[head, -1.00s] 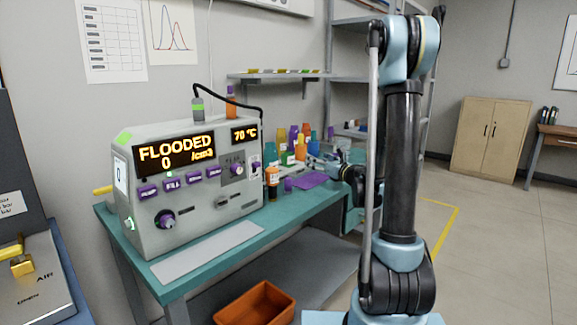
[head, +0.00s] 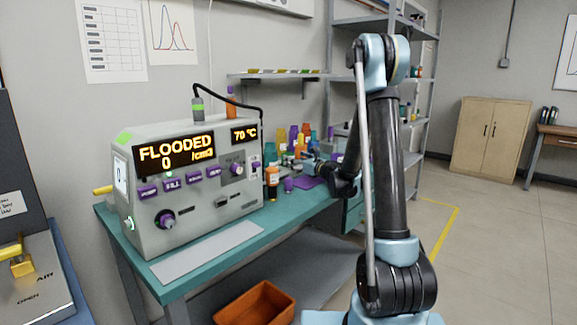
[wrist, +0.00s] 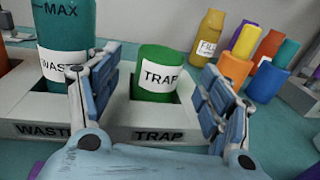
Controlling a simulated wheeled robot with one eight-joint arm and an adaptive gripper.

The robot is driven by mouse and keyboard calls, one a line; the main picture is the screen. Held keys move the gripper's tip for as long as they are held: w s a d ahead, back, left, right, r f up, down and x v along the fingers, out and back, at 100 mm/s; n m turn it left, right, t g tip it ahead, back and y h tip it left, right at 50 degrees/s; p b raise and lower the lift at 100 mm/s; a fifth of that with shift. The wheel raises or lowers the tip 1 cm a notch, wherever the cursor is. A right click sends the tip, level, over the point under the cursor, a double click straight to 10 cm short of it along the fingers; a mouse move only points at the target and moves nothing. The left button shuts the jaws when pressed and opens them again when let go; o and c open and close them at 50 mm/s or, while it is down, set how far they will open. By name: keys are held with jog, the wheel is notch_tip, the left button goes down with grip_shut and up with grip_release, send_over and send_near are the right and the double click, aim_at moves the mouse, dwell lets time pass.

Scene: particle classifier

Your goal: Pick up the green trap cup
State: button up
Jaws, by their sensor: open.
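The green trap cup (wrist: 158,73) stands upright in the compartment labelled TRAP of a pale holder (wrist: 115,126), with a white TRAP label on its front. In the wrist view my gripper (wrist: 158,92) is open, with one blue-grey finger on each side of the cup. The left finger is near the cup's left side and the right finger is apart from it on the right. I cannot tell exactly how far the fingertips reach past the cup. In the head view my gripper (head: 305,166) is small, over the far end of the teal bench, and the cup is hard to make out.
A teal waste bottle (wrist: 65,38) stands in the left compartment, close to the left finger. Several coloured bottles, including a yellow one (wrist: 208,38), stand behind. The grey machine (head: 190,175) reads FLOODED on the bench (head: 300,213). An orange bin (head: 256,303) is below.

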jog(key=shift+f+x, duration=0.2)
jog(key=shift+x, duration=0.65)
jog(key=shift+f+x, duration=0.2)
jog(key=shift+x, duration=0.6)
jog(key=shift+f+x, duration=0.2)
jog(key=shift+x, duration=0.65)
jog(key=shift+w+a, duration=0.25)
jog(key=shift+a, duration=0.05)
jog(key=shift+c, duration=0.6)
jog(key=c, duration=1.1)
